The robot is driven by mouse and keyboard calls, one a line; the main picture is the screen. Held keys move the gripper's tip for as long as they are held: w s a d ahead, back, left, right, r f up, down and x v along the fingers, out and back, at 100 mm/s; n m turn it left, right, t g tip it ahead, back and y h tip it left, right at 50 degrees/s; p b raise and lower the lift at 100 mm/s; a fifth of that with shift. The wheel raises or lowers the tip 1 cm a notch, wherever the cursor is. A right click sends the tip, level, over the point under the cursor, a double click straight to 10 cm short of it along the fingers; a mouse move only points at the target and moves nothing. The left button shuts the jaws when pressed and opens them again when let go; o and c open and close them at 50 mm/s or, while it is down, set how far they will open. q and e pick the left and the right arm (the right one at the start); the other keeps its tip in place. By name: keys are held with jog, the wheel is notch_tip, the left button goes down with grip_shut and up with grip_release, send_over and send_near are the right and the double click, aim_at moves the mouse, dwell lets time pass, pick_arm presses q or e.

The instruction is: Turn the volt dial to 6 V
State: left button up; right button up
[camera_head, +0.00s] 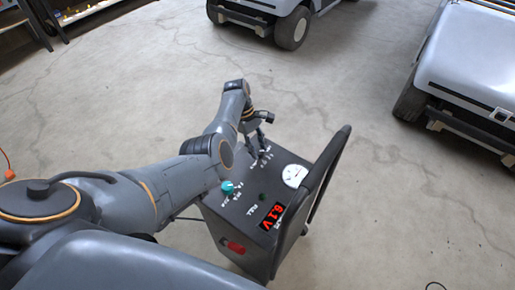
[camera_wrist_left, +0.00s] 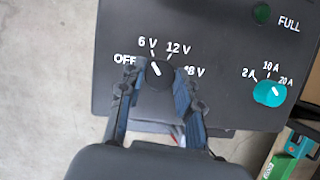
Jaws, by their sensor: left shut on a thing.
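The black volt dial (camera_wrist_left: 157,71) is on the dark panel of the charger (camera_head: 225,212). Its labels run OFF, 6 V, 12 V and 48 V. The dial's white pointer leans slightly left of straight up, toward the 6 V mark. My left gripper (camera_wrist_left: 157,82) is shut on the dial, one finger on each side. In the head view the left gripper (camera_head: 258,146) reaches down to the panel's far end, and the dial is hard to make out there. The red display (camera_head: 271,216) reads 6.1 V. My right gripper is out of view.
A teal amp knob (camera_wrist_left: 270,92) sits beside the volt dial, near a dark green FULL lamp (camera_wrist_left: 262,13). The charger has a white gauge (camera_head: 295,176) and a tall handle (camera_head: 325,180). Parked carts (camera_head: 465,75) stand beyond on open concrete floor.

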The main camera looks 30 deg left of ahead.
pick_arm(q)
jog(key=shift+f+m+g+b, duration=0.1)
jog(key=shift+m+g+b, duration=0.4)
jog(key=shift+m, duration=0.7)
jog(key=o, duration=1.2)
jog(key=shift+c, duration=0.2)
jog(key=v, duration=1.2)
jog(key=shift+d, duration=0.25)
